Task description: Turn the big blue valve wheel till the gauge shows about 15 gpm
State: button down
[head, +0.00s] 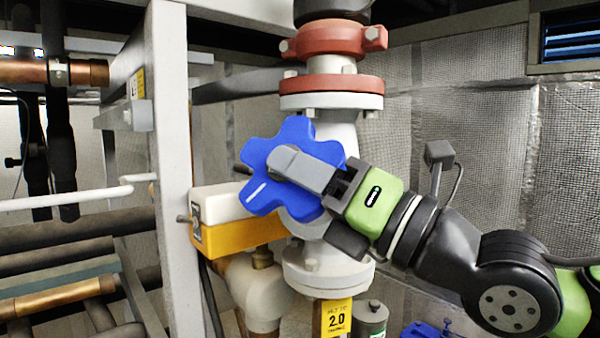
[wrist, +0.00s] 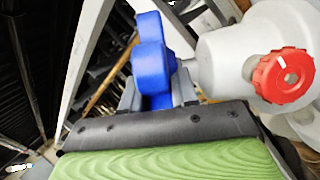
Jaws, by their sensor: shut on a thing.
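The big blue valve wheel (head: 266,158) is in the middle of the head view, a lobed wheel with a white mark on its lower left lobe. It also shows in the wrist view (wrist: 151,62), seen edge-on. My gripper (head: 293,168) reaches in from the right and is shut on the blue wheel, with its grey fingers over the wheel's middle and right part. In the wrist view the fingers (wrist: 155,97) stand on both sides of a blue lobe. A yellow and white box (head: 240,220) sits behind the wheel at its lower left; its face is turned away, and I can read no gauge value.
A white pipe with red flanges (head: 332,86) rises behind the wheel. A grey post (head: 172,150) stands to the left. A smaller red knob (wrist: 284,76) is at the right in the wrist view. A yellow "2.0" tag (head: 337,318) hangs below.

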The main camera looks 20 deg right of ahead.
jog(key=shift+p, duration=0.35)
jog(key=n+g+p, duration=0.1)
jog(key=g+p, duration=0.1)
jog(key=r+n+g+y+p, duration=0.1)
jog(key=g+p, duration=0.1)
jog(key=p, duration=0.1)
jog(key=n+g+p, duration=0.1)
jog(key=g+p, duration=0.2)
jog(key=shift+d+r+n, duration=0.1)
jog(key=shift+r+n, duration=0.05)
jog(key=shift+n, duration=0.15)
jog(key=shift+w+n+g+p, duration=0.15)
jog(key=shift+n+g+p, duration=0.4)
jog(key=shift+g, duration=0.65)
jog(key=shift+w+n+g+h, duration=0.1)
jog(key=shift+n+g+h, duration=0.4)
jog(key=shift+g, duration=0.65)
jog(key=shift+w+n+g+h, duration=0.1)
jog(key=shift+n+g+h, duration=0.15)
jog(key=shift+g+h, duration=0.65)
jog(key=shift+d+g, duration=0.1)
jog(key=shift+g, duration=0.25)
jog(key=c, duration=1)
grip_release()
jog(key=shift+o, duration=0.2)
